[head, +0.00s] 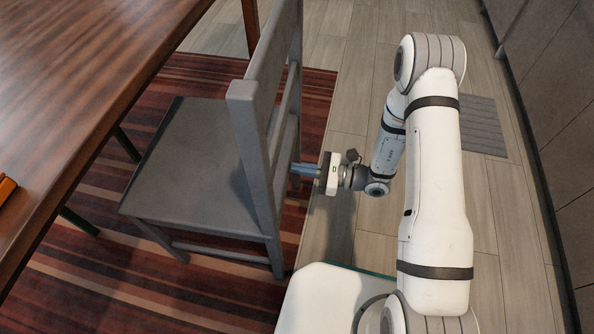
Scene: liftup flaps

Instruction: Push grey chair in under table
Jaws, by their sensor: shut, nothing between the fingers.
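The grey chair (190,160) stands upright on a striped rug, its back toward me and my arm, its seat facing the table. The wooden table (70,90) is at the left. The seat's front left edge lies close to the table edge; most of the seat is outside the tabletop in this view. My gripper (303,170) is shut, with its fingers pointing left at the chair's backrest. The fingertips are at or very near the back's lower part; whether they touch it I cannot tell.
The red striped rug (110,270) lies under the chair and table. An orange object (7,188) lies on the table at the left edge. Cabinets (555,90) line the right side, with a grey mat (482,125) on the floor. Tiled floor between is clear.

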